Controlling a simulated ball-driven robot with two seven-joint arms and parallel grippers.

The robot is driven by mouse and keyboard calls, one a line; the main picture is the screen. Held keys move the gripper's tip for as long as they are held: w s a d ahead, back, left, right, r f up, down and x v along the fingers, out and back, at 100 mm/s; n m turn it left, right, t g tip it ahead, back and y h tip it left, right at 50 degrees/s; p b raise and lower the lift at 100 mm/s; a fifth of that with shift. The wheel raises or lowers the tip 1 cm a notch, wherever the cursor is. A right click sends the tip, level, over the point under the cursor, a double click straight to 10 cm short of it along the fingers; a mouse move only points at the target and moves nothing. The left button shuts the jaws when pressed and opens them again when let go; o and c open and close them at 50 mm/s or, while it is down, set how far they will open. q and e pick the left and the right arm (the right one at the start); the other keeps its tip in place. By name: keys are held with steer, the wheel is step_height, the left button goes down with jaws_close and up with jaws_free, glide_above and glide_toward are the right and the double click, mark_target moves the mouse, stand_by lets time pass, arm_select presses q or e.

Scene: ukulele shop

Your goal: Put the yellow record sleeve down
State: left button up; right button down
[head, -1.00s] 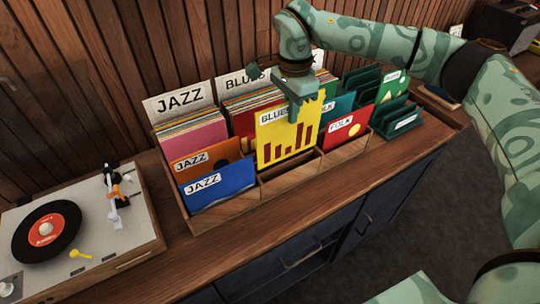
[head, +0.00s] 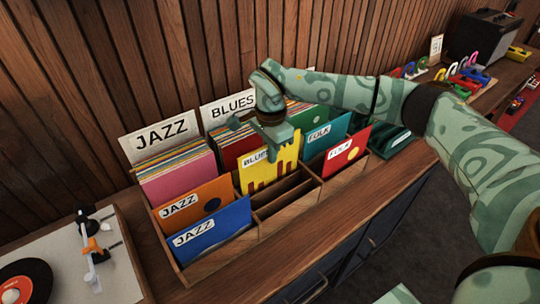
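The yellow record sleeve (head: 268,176), with dark red bars and a BLUES label, stands in the middle section of the wooden record bin (head: 240,246). Its lower part is hidden behind a wooden divider. My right gripper (head: 277,138) is at its top edge, with a finger in front of the sleeve, and appears shut on it. The gripper covers part of the sleeve's upper face. My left gripper is not in view.
Orange (head: 196,202) and blue (head: 212,230) JAZZ sleeves stand on the left; teal (head: 325,134) and red (head: 345,150) FOLK sleeves stand on the right. Empty slots lie in front of the yellow sleeve. A turntable (head: 118,262) is at the lower left.

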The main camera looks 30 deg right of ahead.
steer(key=shift+f, duration=0.5)
steer(key=shift+f, duration=0.45)
steer(key=c, duration=1.6)
jaws_free()
steer(key=shift+r, duration=0.1)
step_height(320, 180, up, 13)
steer(key=p, duration=0.2)
steer(key=shift+r+p, duration=0.1)
steer(key=shift+p, duration=0.2)
